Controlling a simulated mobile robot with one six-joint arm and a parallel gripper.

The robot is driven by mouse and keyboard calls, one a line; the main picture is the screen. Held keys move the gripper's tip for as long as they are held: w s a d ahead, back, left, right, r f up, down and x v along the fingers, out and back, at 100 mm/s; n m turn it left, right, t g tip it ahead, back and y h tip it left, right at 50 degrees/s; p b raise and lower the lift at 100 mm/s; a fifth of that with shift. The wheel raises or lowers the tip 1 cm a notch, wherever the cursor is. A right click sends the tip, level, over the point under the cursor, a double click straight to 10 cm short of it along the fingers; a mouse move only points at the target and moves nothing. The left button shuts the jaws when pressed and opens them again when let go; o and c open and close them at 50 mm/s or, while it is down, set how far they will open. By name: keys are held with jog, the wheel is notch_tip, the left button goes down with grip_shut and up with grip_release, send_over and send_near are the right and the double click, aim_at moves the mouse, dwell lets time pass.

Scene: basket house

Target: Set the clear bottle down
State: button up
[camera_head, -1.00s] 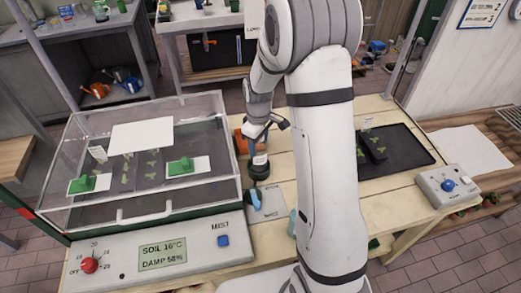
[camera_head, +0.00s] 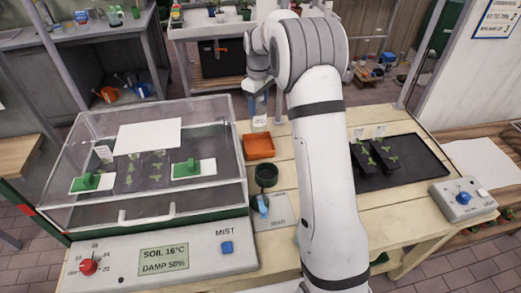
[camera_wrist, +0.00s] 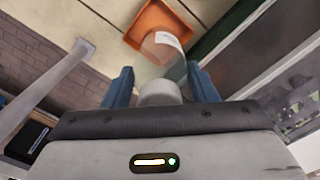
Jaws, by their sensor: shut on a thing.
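The clear bottle (camera_head: 260,122) hangs below my gripper (camera_head: 258,88) in the head view, behind the orange tray (camera_head: 258,146) near the table's back edge. In the wrist view, my gripper (camera_wrist: 160,84) is shut on the bottle's pale cap end (camera_wrist: 160,93). Its see-through body (camera_wrist: 163,50) with a white label points away from the wrist, towards the orange tray (camera_wrist: 158,22). I cannot tell whether its base touches the table.
A dark round holder (camera_head: 266,175) stands on a grey plate with a blue lever (camera_head: 263,205), in front of the tray. A clear-lidded propagator (camera_head: 150,165) is at left. A black tray (camera_head: 425,160) with seedlings is at right.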

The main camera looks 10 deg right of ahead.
aim_at(258, 126)
jog(key=shift+w+f, duration=0.3)
jog(key=shift+w, duration=0.05)
notch_tip(258, 126, down, 9)
jog(key=shift+f+p, duration=0.2)
jog(key=shift+p, duration=0.65)
jog(key=shift+f, duration=0.1)
jog(key=shift+f, duration=0.15)
jog(key=o, duration=1.2)
